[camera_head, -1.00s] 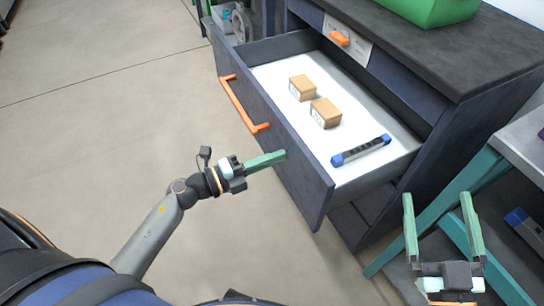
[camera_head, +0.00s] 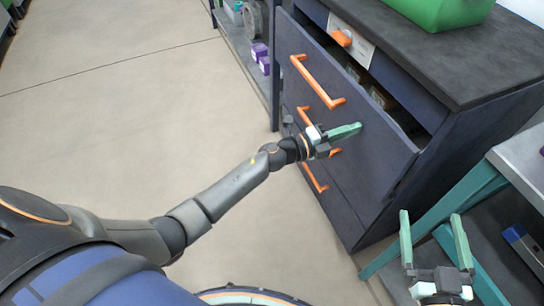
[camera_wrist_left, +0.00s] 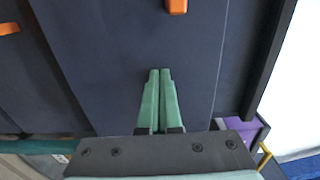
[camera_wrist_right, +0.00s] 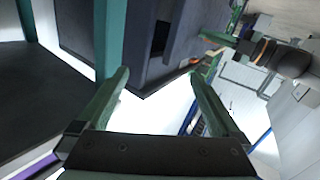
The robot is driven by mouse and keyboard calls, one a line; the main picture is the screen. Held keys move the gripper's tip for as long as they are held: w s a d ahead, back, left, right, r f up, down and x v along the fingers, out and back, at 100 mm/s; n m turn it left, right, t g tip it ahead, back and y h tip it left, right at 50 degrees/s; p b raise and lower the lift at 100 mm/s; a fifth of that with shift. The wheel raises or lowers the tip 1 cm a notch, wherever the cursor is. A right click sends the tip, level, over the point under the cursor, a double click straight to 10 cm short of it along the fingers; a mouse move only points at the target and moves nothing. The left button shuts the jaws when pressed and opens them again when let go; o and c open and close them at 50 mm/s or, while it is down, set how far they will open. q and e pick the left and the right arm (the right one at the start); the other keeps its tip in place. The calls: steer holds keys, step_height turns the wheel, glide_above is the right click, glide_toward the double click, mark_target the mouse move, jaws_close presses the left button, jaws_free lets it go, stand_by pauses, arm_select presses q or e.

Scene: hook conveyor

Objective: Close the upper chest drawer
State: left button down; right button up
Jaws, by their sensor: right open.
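The upper chest drawer (camera_head: 350,120) is a dark blue front with an orange bar handle (camera_head: 316,82). In the left wrist view the closed fingers (camera_wrist_left: 158,75) lie against or very near the dark panel; contact is unclear. My right gripper (camera_head: 434,230) is open and empty, right of the chest.
A green container (camera_head: 435,10) stands on the chest's dark top. A grey table with teal legs (camera_head: 480,180) is close to my right gripper. Lower drawers with orange handles lie beneath. The floor at left is clear.

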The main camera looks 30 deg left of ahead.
mark_target(366, 123)
arm_select(q)
steer(key=b+x, duration=0.1)
steer(key=x, duration=0.3)
steer(key=shift+w+d, duration=0.15)
steer(key=shift+w+r, duration=0.1)
steer(key=shift+r, duration=0.1)
arm_select(e)
step_height(366, 123, up, 8)
steer(key=s+n+t+y, duration=0.1)
steer(key=n+t+y, duration=0.1)
steer(key=t, duration=0.1)
steer(key=shift+a+r, duration=0.15)
steer(key=shift+a, duration=0.25)
arm_select(q)
steer(key=shift+r, duration=0.1)
